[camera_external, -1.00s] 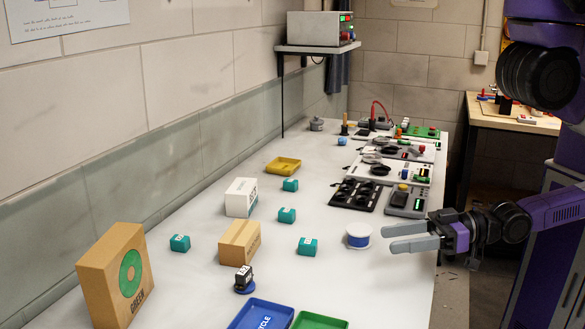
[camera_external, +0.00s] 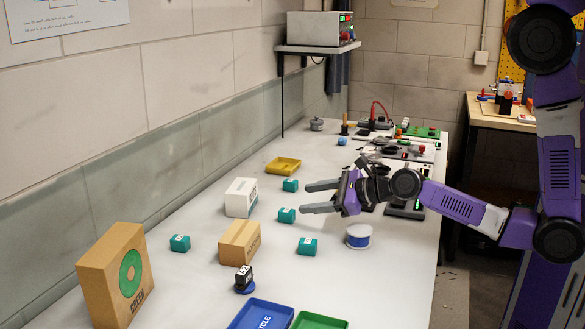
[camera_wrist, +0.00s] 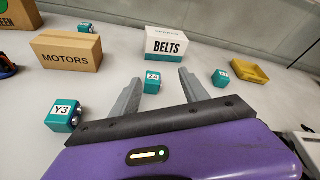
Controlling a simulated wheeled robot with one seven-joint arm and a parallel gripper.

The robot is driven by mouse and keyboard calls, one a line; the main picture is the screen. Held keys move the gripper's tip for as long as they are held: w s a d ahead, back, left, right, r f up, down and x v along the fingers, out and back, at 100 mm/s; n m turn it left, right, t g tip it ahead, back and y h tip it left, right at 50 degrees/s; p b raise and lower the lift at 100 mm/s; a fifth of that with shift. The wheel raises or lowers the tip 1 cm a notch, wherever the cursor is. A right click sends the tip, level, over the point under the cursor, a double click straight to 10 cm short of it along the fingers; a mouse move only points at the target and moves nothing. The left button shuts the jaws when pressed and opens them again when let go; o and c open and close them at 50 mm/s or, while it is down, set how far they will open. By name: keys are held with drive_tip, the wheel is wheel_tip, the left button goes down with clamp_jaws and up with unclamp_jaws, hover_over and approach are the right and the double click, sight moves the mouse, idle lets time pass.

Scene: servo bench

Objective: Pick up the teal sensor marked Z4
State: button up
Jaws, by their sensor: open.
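The teal sensor marked Z4 (camera_wrist: 152,83) lies on the bench beyond and between my fingertips in the wrist view. In the external view it is the middle teal block (camera_external: 287,215), just left of my gripper (camera_external: 305,197). My gripper is open and empty, its fingers pointing left toward the wall; they look apart from the sensor. Another teal sensor, marked Y3 (camera_wrist: 61,115), sits left of my gripper in the wrist view. A third teal sensor (camera_wrist: 220,78) sits to the right, its label hard to read. A fourth (camera_wrist: 85,28) is farther back beside the MOTORS box.
The white BELTS box (camera_wrist: 168,43) stands behind Z4, and the brown MOTORS box (camera_wrist: 66,51) to its left. A yellow tray (camera_external: 283,165) lies farther along. A white and blue spool (camera_external: 358,236) stands below my wrist in the external view. Bench around Z4 is clear.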

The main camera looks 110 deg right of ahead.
sight(294, 212)
drive_tip(key=shift+w+a+f+m+y, duration=0.1)
drive_tip(key=shift+a+f+m+y, duration=0.3)
drive_tip(key=shift+f+m, duration=0.45)
drive_tip(key=m, duration=0.2)
drive_tip(key=shift+w+a+f+m, duration=0.1)
drive_tip(key=shift+a+f+m, duration=0.15)
drive_tip(key=shift+m, duration=0.1)
drive_tip(key=shift+x, duration=1.05)
drive_tip(key=x, duration=0.5)
drive_tip(key=shift+d+f+p, duration=0.3)
drive_tip(key=shift+d, duration=0.05)
clamp_jaws()
